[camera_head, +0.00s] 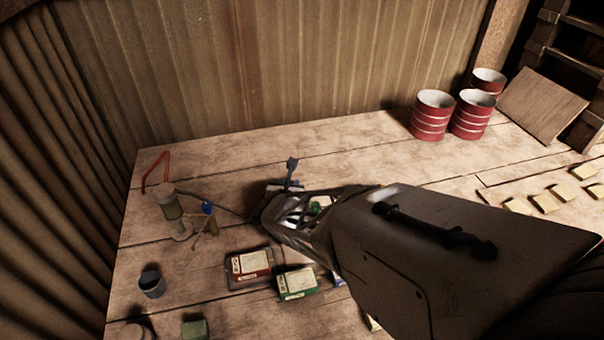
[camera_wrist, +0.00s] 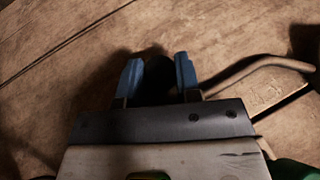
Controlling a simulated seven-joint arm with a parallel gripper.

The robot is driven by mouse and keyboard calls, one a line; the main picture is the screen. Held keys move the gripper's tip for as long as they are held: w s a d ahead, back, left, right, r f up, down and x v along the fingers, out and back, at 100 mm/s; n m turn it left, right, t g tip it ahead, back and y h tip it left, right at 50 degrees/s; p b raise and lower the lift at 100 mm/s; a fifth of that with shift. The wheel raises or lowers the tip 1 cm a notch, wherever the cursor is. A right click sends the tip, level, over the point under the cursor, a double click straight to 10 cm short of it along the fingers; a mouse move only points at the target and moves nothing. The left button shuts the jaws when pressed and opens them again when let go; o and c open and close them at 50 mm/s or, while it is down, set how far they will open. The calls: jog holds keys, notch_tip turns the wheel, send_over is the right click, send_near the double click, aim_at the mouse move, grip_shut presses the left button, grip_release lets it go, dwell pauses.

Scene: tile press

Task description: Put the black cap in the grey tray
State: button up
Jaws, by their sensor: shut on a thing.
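In the wrist view my gripper (camera_wrist: 158,78) has its two blue fingertips on either side of a dark, rounded thing, which I take as the black cap (camera_wrist: 158,70). The gripper is shut on it, above bare wooden planks. The cap's lower part and its distance from the planks are hard to tell. In the head view my arm reaches in from the right and hides most of the gripper and the cap. A dark grey, flat-rimmed holder (camera_head: 231,285) under a red box may be the grey tray; I cannot tell for certain.
A red box (camera_head: 250,263) and a green box (camera_head: 297,283) lie near the arm. A dark cup (camera_head: 152,284) and a lamp-like stand (camera_head: 172,211) are at the left. Red drums (camera_head: 433,115) stand at the back right. A bent rod (camera_wrist: 250,72) lies right of the fingers.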

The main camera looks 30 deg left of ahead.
jog(key=shift+f, duration=0.15)
jog(key=o, duration=0.9)
jog(key=shift+r, duration=0.2)
jog(key=shift+v, duration=2)
jog(key=shift+o, duration=0.4)
